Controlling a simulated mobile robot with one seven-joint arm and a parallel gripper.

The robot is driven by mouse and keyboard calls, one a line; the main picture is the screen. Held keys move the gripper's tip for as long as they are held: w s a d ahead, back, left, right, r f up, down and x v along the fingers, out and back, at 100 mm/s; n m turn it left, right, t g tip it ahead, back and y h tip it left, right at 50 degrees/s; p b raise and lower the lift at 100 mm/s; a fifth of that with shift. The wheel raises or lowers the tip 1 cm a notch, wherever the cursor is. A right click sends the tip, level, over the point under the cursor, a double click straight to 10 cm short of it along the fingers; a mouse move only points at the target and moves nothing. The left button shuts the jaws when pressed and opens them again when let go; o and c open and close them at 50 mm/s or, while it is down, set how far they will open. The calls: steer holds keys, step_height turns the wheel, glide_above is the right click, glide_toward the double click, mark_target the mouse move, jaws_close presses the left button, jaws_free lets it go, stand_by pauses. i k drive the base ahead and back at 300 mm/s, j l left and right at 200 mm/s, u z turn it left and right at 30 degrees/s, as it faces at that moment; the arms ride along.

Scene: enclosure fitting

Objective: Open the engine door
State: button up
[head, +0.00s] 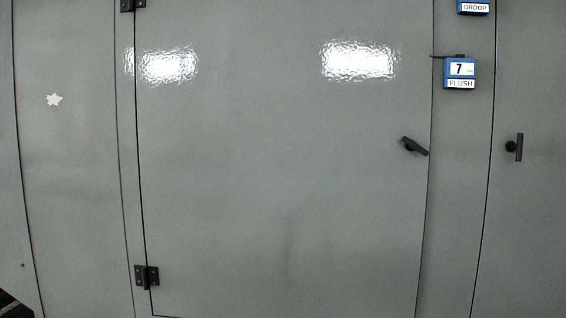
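A large grey door panel (280,190) fills the middle of the head view and lies flush in the grey enclosure wall. Black hinges are on its left edge, one at the top (132,5) and one lower down (147,276). A black handle (415,146) sits near its right edge, tilted with its free end down to the right. No label on this panel names it as the engine door. My gripper is not in view.
A second panel (535,230) at the right has an upright black handle (516,147). Nothing visible stands before the door.

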mark_target(278, 179)
steer(key=i+l+z, duration=0.25)
steer(key=i+l, duration=0.3)
steer(key=i+l+z, duration=0.3)
steer(key=i+l, duration=0.35)
